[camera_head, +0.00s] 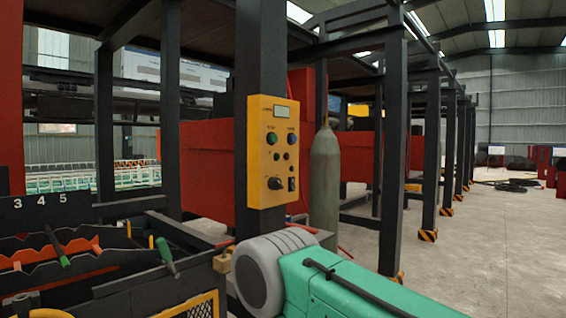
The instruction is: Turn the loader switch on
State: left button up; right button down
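A yellow control box (267,150) is fixed upright to a dark steel post near the middle of the head view. It has a small display (281,111) at the top, a green button (271,138) and a blue button (291,138). Two small dark knobs sit below these. At the bottom are a black rotary knob (274,183) and a small black switch (291,184). I cannot read the labels, so I cannot tell which one is the loader switch or its position. Neither of my grippers is in view, and nothing covers the box front.
A teal housing with a grey rounded end (262,272) is in front, below the box. A grey gas cylinder (325,180) stands right of the box. Dark bins with tools (110,270) fill the lower left. Open floor (500,240) lies at the right.

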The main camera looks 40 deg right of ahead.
aim_at(274, 183)
jog(key=i+l+z, duration=0.1)
jog(key=z, duration=1.05)
